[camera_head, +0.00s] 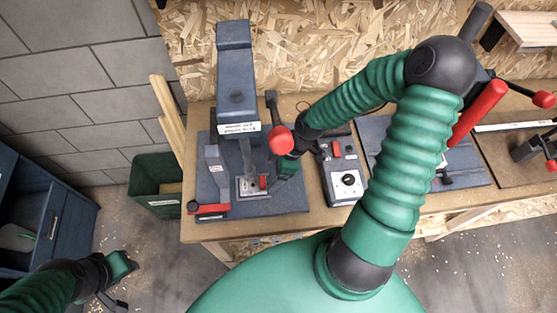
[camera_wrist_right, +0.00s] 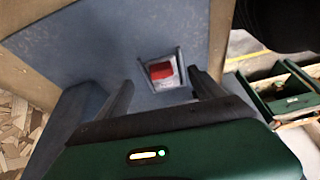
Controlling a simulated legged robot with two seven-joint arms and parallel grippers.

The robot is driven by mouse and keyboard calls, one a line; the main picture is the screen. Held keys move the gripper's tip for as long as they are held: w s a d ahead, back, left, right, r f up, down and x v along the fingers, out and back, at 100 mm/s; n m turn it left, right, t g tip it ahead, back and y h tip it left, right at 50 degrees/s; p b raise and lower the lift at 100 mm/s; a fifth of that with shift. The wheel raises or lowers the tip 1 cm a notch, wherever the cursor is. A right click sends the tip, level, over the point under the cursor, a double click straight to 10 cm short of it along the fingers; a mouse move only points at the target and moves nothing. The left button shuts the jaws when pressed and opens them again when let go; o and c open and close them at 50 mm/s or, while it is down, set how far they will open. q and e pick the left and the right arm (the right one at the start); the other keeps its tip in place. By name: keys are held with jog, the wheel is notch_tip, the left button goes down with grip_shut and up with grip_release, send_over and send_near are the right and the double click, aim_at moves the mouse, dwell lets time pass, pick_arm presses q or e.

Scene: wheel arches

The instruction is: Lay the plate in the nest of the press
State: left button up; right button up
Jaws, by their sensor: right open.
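The blue-grey press (camera_head: 235,70) stands on its base plate on the bench. Low at its front is a small light-grey square seat (camera_head: 250,187), which looks like the nest, with a red piece (camera_head: 262,182) at it. In the right wrist view the red piece (camera_wrist_right: 161,70) lies within the grey frame (camera_wrist_right: 168,84). I cannot tell whether this red piece is the plate. My left gripper (camera_head: 118,283) hangs low at the left, away from the bench.
A red-handled lever (camera_head: 280,140) sticks out at the press's right. A control box (camera_head: 343,180) stands right of the press. A red-based tool (camera_head: 210,208) is at its front left. A green bin (camera_head: 157,185) and wooden slats (camera_head: 167,112) are left of the bench.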

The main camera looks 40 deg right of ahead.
jog(key=p+v, duration=0.2)
jog(key=v, duration=0.6)
jog(key=shift+s, duration=0.1)
jog(key=shift+c, duration=0.5)
dwell(0.4)
